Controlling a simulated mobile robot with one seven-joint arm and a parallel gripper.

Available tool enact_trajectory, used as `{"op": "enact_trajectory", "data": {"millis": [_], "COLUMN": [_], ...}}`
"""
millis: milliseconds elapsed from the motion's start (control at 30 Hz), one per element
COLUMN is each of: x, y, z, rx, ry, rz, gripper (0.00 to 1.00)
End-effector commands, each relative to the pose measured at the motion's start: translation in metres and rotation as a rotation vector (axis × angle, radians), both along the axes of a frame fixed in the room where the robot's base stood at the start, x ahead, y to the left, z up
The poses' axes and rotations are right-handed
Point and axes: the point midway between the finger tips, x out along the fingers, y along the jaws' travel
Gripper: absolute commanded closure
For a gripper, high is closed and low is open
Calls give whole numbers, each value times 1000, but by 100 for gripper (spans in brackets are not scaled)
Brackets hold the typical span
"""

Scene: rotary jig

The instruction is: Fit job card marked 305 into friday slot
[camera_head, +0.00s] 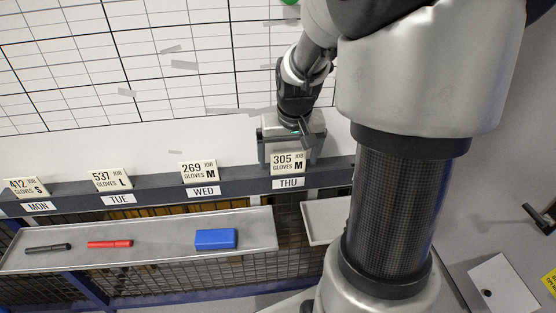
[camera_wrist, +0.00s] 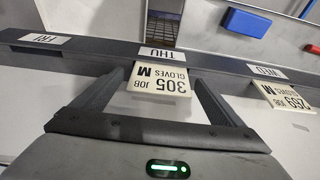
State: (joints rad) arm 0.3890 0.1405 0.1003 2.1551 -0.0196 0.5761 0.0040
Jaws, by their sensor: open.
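The job card marked 305 (camera_head: 288,162) stands in the slot labelled THU (camera_head: 288,183) on the dark rail. It reads 305 JOB GLOVES M and also shows in the wrist view (camera_wrist: 160,79). My gripper (camera_wrist: 158,88) is open, with one finger on each side of the card; I cannot tell whether either finger touches it. In the head view my gripper (camera_head: 290,142) is at the card from behind. The friday slot, labelled FRI (camera_wrist: 40,39), shows in the wrist view at the left, with no card seen at it. In the head view my arm hides that part.
Cards 412 (camera_head: 26,187), 537 (camera_head: 110,180) and 269 (camera_head: 199,171) stand at MON, TUE and WED. A grey tray (camera_head: 160,255) below the rail holds a black marker, a red marker and a blue block (camera_head: 216,239). A gridded whiteboard (camera_head: 130,60) rises behind.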

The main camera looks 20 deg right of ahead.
Motion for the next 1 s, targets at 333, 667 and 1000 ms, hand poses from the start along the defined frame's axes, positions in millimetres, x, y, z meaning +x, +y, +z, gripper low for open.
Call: {"op": "enact_trajectory", "data": {"millis": [333, 667, 1000], "x": [0, 0, 1], "y": [0, 0, 0], "z": [1, 3, 63], "rx": [0, -1, -3], "ry": [0, -2, -5], "rz": [0, 1, 2], "gripper": [42, 52, 52]}}
